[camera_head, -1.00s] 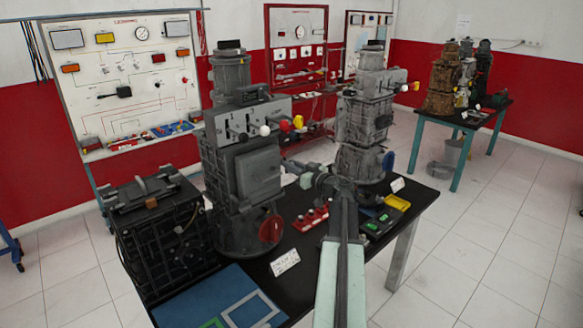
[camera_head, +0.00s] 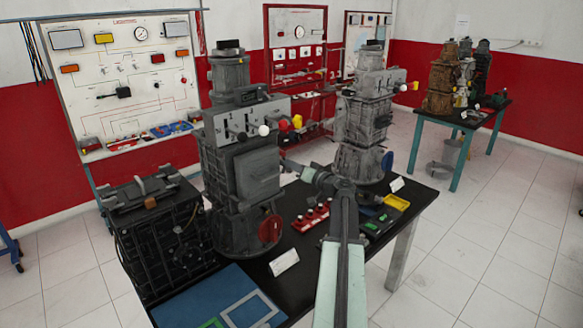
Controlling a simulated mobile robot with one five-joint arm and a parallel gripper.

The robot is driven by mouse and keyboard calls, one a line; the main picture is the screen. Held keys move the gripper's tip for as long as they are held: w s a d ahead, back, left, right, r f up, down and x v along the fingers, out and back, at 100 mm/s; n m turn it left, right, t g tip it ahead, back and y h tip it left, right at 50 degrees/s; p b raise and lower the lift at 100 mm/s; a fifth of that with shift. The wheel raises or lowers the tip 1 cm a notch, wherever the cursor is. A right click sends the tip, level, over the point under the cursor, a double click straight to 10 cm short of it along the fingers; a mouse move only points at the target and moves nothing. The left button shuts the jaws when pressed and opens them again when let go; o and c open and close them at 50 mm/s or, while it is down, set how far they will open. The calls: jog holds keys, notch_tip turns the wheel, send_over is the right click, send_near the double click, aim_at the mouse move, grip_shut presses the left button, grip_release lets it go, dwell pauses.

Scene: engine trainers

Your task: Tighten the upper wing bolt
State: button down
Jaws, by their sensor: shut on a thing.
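The near grey engine trainer (camera_head: 238,165) stands upright on the black table, with a lever panel (camera_head: 245,120) on its upper front. My arm reaches up from the bottom edge and bends left at the wrist. My gripper (camera_head: 287,164) is at its far end, against the right side of this trainer, about level with its square front cover. It is shut on a small part there, which I take to be the upper wing bolt. The bolt itself is too small and covered to make out, so its seating and angle cannot be told.
White, red and yellow knobs (camera_head: 297,121) stick out just above my gripper. A second grey trainer (camera_head: 362,120) stands close on the right. Red blocks (camera_head: 311,216), a yellow tray (camera_head: 397,202) and a white card (camera_head: 284,262) lie on the table. A black ribbed unit (camera_head: 160,235) is at left.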

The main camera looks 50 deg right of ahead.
jog(key=m, duration=0.5)
jog(key=shift+d+f+m, duration=0.15)
jog(key=shift+d+m, duration=0.1)
jog(key=shift+m, duration=0.15)
jog(key=m, duration=0.4)
jog(key=m+b, duration=0.1)
jog(key=shift+d+f+m, duration=0.1)
jog(key=shift+f+m, duration=0.15)
jog(key=shift+m, duration=0.15)
jog(key=c, duration=1.4)
grip_release()
jog(key=shift+w+f, duration=0.1)
jog(key=shift+w, duration=0.05)
jog(key=shift+s, duration=0.2)
